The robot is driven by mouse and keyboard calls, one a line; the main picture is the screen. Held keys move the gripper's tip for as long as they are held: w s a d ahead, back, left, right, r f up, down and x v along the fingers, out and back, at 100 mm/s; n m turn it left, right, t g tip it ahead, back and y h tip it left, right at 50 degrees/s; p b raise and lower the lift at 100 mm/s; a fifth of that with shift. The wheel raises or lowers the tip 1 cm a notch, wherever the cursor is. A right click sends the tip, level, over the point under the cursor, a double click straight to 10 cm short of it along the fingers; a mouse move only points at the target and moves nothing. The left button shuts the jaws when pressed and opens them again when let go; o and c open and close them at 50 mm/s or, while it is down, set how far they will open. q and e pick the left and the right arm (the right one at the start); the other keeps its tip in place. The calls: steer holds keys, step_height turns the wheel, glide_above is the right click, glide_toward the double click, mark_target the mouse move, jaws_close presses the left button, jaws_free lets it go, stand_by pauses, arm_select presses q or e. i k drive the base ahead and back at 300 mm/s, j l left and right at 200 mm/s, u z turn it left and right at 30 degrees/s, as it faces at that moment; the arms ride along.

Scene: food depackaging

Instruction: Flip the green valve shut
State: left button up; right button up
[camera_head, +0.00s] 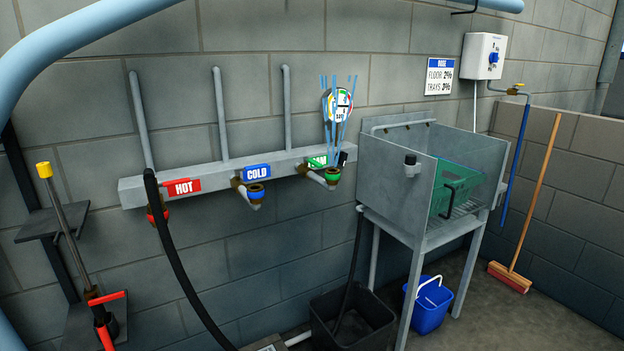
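The green valve (333,174) is on the wall manifold, at the right end of a grey horizontal rail (220,172). It has a green collar and a brass body. The streaks (334,130) fan upward from the valve, like spraying water. A small dark part (342,158) shows beside the label; I cannot tell whether it is the lever. The lever position is unclear. Neither of my grippers shows in this view.
A black hose (180,260) hangs below HOT. A metal sink stand (390,180) with a green crate (455,188) stands close right. A black bin (378,318) and blue bucket (429,308) are below.

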mark_target(313, 162)
steer(key=i+u, duration=0.25)
steer(key=u, duration=0.2)
steer(key=i+u, duration=0.25)
steer(key=u, duration=0.2)
steer(key=i+l+u, duration=0.3)
steer(key=i+l, duration=0.75)
steer(key=i, duration=0.2)
